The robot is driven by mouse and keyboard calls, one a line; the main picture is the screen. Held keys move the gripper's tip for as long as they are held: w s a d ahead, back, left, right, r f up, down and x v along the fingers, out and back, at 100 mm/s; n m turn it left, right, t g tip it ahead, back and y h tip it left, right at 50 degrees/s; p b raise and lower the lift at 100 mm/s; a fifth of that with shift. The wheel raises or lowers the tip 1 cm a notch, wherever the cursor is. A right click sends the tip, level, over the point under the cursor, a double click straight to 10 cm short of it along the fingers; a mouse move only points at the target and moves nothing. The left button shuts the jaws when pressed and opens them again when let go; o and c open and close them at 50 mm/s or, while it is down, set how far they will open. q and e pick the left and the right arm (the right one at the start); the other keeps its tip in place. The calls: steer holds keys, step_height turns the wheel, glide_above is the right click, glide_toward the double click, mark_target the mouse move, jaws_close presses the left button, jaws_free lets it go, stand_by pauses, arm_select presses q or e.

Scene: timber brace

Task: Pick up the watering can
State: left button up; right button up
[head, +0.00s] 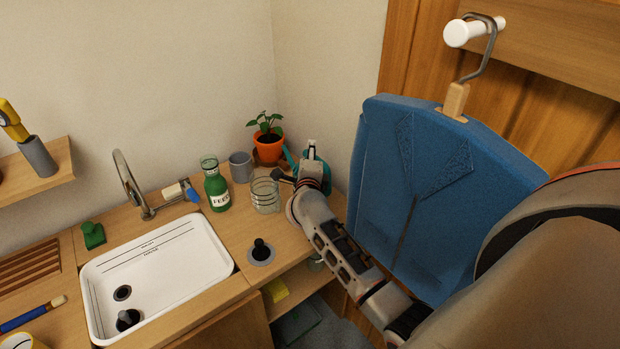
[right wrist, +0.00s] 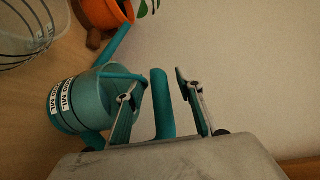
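The teal watering can (right wrist: 85,100) stands on the wooden counter in the right wrist view, with white labels on its body and its spout pointing up toward the orange pot. In the head view only teal parts of the watering can (head: 289,157) show, mostly hidden behind my right gripper (head: 311,160). In the right wrist view my right gripper (right wrist: 155,86) is open, with one finger on each side of the can's upright handle. A gap shows between the handle and the right-hand finger; contact with the left-hand finger is unclear. My left gripper is not in view.
A potted plant (head: 268,147), grey cup (head: 241,167), wire-ringed glass jar (head: 265,195) and green bottle (head: 216,188) stand close left of the can. A white sink (head: 158,270) lies farther left. A blue garment (head: 415,190) hangs at right, beside my right arm.

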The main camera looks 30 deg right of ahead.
jaws_close()
steer(key=shift+r, duration=0.15)
